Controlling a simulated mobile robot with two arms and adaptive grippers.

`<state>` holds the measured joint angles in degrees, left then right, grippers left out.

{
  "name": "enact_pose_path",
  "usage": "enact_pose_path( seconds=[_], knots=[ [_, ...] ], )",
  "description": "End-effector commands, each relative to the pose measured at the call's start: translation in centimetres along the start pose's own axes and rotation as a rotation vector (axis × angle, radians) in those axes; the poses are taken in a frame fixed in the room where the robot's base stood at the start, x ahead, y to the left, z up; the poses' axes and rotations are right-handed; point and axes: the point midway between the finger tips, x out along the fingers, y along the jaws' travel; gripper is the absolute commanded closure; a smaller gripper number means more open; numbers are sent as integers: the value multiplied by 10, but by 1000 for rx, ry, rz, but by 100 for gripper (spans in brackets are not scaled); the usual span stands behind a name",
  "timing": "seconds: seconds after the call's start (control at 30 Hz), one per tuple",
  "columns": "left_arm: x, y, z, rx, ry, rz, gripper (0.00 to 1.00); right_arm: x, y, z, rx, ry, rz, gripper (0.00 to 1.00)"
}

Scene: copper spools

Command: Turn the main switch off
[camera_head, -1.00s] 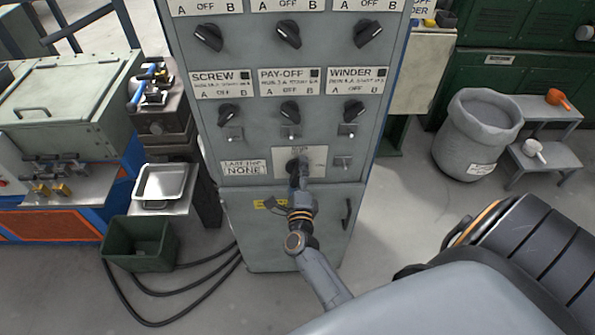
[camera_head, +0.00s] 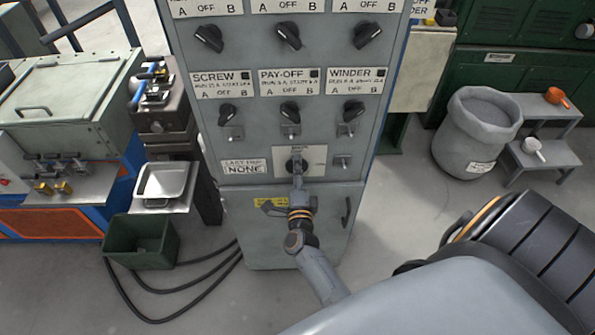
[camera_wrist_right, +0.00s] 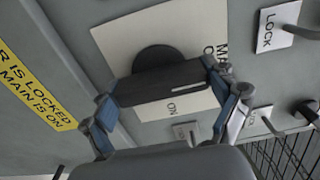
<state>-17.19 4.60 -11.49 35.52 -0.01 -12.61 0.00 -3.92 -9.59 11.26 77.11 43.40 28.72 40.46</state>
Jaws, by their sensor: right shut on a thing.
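The main switch (camera_head: 293,165) is a black rotary knob on a white plate at the lower middle of the grey cabinet (camera_head: 235,225). My right gripper (camera_head: 297,176) reaches it from below and is shut on its handle. In the right wrist view the gripper's two blue-grey fingers hold the black handle (camera_wrist_right: 160,87) at both ends. The handle's white line lies towards the "MAIN" lettering, not towards the "ON" mark (camera_wrist_right: 172,108). Lettering beside "MAIN" is partly hidden by a finger. My left gripper is not in view.
Rows of black selector knobs (camera_head: 289,112) and small levers sit above the switch. A lock tab (camera_wrist_right: 278,22) and a yellow label (camera_wrist_right: 32,85) flank the plate. A green bin (camera_head: 140,243) and black cables lie at the left.

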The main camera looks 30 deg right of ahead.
Motion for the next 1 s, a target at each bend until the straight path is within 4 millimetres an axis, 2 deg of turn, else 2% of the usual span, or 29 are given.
enact_pose_path(
  seconds=[0.07, 0.1, 0.17, 0.53, 0.67, 0.77, 1.0],
  knots=[
    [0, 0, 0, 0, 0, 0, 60, 0, 0, 0, -7, -2, 1, 45],
    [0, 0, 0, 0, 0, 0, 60, 0, 0, 0, -7, -2, 1, 9],
    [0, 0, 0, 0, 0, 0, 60, 0, 0, 0, -6, -2, 1, 0],
    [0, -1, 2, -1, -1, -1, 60, 0, 0, 0, 3, -1, 0, 0],
    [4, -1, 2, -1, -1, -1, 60, 0, 2, 0, 73, -1, 0, 0],
    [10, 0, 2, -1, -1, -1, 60, 0, 2, 0, 202, -1, -1, 0],
    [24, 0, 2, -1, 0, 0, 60, 0, 3, -1, 648, -2, -2, 0]
  ],
)
